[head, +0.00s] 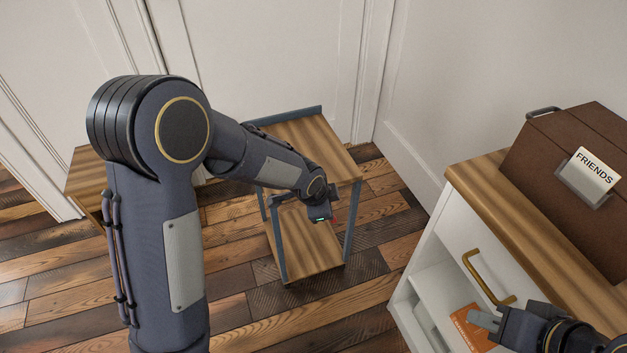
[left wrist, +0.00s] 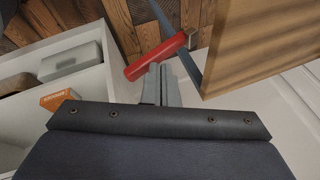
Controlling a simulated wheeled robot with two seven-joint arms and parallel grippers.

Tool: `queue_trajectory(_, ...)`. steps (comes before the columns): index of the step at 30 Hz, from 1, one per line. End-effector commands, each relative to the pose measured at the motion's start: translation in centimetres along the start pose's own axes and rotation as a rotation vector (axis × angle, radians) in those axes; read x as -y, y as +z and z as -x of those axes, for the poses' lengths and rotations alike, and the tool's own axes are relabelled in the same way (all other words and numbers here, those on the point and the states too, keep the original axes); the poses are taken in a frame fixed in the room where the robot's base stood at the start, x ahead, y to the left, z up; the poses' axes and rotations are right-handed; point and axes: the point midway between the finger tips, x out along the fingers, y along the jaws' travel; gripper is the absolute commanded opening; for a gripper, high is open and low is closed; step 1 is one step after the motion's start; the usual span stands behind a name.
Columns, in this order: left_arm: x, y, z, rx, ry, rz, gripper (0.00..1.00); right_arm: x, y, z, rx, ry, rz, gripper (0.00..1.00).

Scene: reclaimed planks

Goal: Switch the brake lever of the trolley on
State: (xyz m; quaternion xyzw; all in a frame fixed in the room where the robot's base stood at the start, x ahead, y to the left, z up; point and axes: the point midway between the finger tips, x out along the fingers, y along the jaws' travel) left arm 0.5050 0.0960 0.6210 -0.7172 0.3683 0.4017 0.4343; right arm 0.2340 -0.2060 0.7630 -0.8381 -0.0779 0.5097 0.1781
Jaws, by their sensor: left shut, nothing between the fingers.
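The trolley has wooden shelves and a blue-grey frame; its top shelf (head: 315,145) shows in the head view. Its brake lever (left wrist: 155,58) is a red bar in the left wrist view, slanting from lower left up to a grey mount at the blue post. My left gripper (left wrist: 162,72) is shut and empty, its fingertips right beside the lever's underside; I cannot tell whether they touch. In the head view my left arm hides most of the lever; only a bit of red shows. My right gripper (head: 484,321) is at the lower right, away from the trolley; its finger gap is unclear.
A white cabinet (head: 440,245) with a wooden top and a brass handle (head: 485,278) stands at the right. A brown box (head: 560,175) labelled FRIENDS sits on it. An orange box (head: 470,328) is on its shelf. Another wooden surface (head: 85,175) is partly behind my left arm. Plank floor is open around the trolley.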

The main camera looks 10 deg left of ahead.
Motion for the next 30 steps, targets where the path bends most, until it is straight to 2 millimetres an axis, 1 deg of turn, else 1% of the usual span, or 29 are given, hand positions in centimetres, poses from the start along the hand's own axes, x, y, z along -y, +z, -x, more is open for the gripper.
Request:
queue_trajectory(11, 0.9, 0.7, -1.0, 0.001, 0.001, 0.000, 0.00, -0.1, 0.2, -0.3, 0.000, 0.000, 0.000, 0.26)
queue_trajectory(21, 1.1, 0.6, -0.9, 0.000, 0.001, 0.000, 0.00, -0.1, 0.1, -0.2, 0.000, 0.000, 0.000, 0.26)
queue_trajectory(23, 1.2, 0.5, -0.6, 0.000, 0.000, 0.000, 0.00, 0.0, 0.0, 0.0, 0.000, 0.000, 0.000, 0.26)
queue_trajectory(26, 1.7, 0.0, 0.4, -0.001, -0.001, 0.000, 0.00, 0.3, -0.4, 0.7, 0.000, 0.000, 0.000, 0.26)
queue_trajectory(30, 3.0, -1.1, 2.8, -0.001, -0.002, 0.002, 0.00, 1.2, -1.3, 2.5, 0.000, 0.000, 0.000, 0.26)
